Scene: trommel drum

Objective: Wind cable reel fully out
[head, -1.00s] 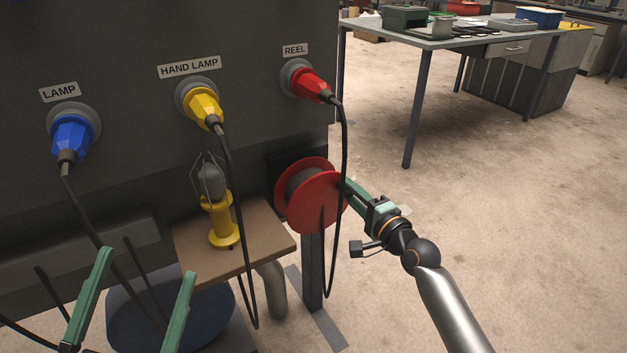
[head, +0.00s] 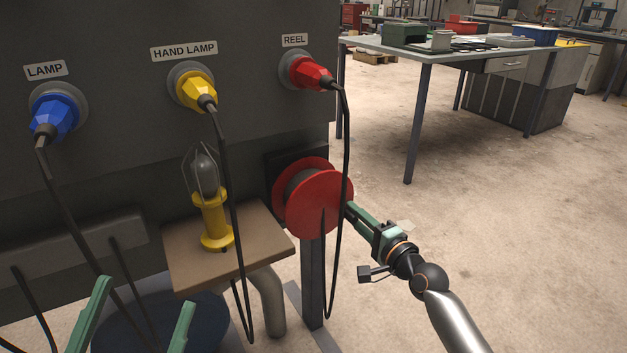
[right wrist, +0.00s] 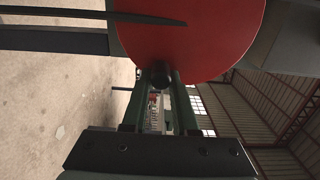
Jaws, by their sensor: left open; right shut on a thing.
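The red cable reel (head: 330,190) stands on a dark post at the panel's right edge. Its red face fills the top of the right wrist view (right wrist: 200,35). My right gripper (head: 350,209) is at the reel's right edge, shut on the dark reel knob (right wrist: 160,74) on the red face. A red plug (head: 308,72) sits in the socket labelled REEL, and its black cable (head: 345,130) hangs down in front of the reel. My left gripper (head: 145,292) is open and empty at the lower left, apart from the reel.
A yellow hand lamp (head: 211,215) stands on a small brown shelf (head: 262,240) left of the reel. Blue (head: 55,112) and yellow (head: 194,87) plugs with hanging cables are in the panel. A workbench (head: 440,56) stands behind; the floor to the right is clear.

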